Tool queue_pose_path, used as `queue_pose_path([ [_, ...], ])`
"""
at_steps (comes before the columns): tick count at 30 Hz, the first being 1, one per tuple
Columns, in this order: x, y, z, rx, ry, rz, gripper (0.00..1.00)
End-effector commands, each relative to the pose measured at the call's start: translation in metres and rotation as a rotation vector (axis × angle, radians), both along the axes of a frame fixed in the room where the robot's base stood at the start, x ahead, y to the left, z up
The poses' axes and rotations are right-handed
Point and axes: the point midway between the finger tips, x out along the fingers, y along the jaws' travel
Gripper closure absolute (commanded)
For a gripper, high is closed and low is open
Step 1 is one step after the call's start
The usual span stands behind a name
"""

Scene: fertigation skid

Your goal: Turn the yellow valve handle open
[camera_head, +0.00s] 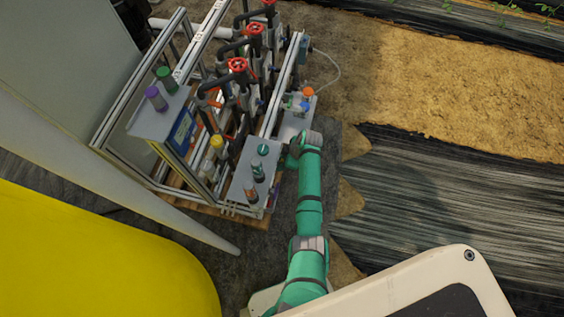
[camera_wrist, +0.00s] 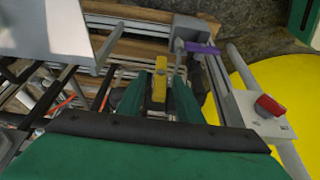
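The yellow valve handle (camera_wrist: 160,84) shows in the middle of the wrist view as a narrow upright piece. My gripper (camera_wrist: 160,90) has its two green fingers apart, one on each side of the handle. The fingers look open around it, and I cannot tell whether either one touches it. In the head view my green arm reaches to the right side of the skid, and my fingers are hidden there. A yellow piece (camera_head: 217,142) shows on the skid in the head view, but I cannot tell whether it is the same handle.
Red handwheels (camera_head: 238,65) stand on dark pipes along the skid frame. In the wrist view a purple handle (camera_wrist: 201,48) and a red knob (camera_wrist: 268,105) are close on the right. Striped ground at right is clear.

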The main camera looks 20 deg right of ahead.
Motion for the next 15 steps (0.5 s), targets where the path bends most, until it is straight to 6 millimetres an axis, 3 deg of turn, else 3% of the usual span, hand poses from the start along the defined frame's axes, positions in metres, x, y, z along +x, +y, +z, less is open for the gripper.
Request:
queue_pose_path([
  [8,0.0005,0.0006,-0.0009,-0.001,-0.001,0.001,0.67],
  [12,0.0005,0.0007,-0.0008,0.0,0.0,0.001,1.0],
  [15,0.0005,0.0007,-0.0007,0.0,0.0,0.001,1.0],
])
